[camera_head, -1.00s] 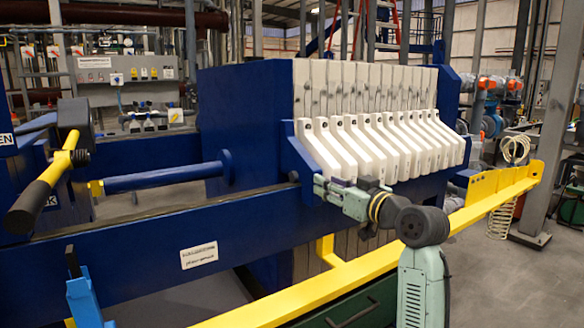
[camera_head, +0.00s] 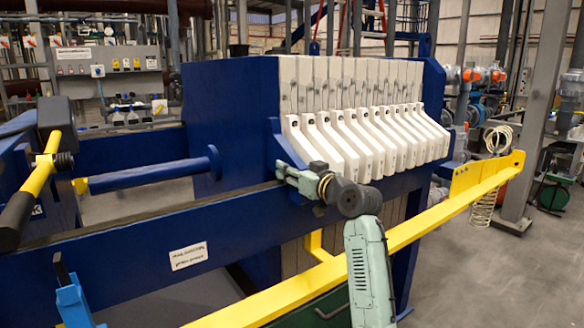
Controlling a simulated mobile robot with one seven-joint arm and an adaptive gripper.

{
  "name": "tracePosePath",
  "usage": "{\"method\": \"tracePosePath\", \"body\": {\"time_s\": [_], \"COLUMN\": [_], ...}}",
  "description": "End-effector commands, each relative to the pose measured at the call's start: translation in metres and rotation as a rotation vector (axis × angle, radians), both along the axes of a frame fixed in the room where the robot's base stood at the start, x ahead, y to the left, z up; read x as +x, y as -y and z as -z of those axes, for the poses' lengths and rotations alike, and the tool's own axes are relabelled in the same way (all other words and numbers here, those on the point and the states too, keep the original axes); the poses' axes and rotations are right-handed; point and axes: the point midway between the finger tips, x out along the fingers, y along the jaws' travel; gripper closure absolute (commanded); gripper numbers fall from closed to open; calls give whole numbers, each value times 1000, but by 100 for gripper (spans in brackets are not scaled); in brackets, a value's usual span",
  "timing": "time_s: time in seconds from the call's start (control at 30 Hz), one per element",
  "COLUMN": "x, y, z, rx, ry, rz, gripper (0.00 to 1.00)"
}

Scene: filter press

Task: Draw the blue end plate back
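The blue end plate (camera_head: 228,112) stands upright in the press, flush against the row of white filter plates (camera_head: 350,90). Its blue side arm (camera_head: 280,142) slopes down toward the near rail. My gripper (camera_head: 283,172) is at the lower end of that arm, just above the rail. It overlaps the arm in the picture; I cannot tell whether it touches. Its fingers are too small and hidden to show whether they are open. A blue ram rod (camera_head: 150,175) with a round disc end reaches toward the plate from the left.
The blue side rail (camera_head: 120,245) runs along the near side. A yellow bar (camera_head: 400,240) runs in front of the press, below my arm. A yellow and black lever (camera_head: 35,190) sticks out at the left. Open floor lies at the right.

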Motion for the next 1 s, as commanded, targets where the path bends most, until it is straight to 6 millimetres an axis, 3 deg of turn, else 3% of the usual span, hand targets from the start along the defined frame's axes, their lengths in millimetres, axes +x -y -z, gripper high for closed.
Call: {"method": "tracePosePath", "body": {"time_s": [0.23, 0.7, 1.0], "x": [0, 0, 0], "y": [0, 0, 0], "z": [0, 0, 0], "rx": [0, 0, 1], "ry": [0, 0, -1], "rz": [0, 0, 0], "gripper": [68, 99, 100]}}
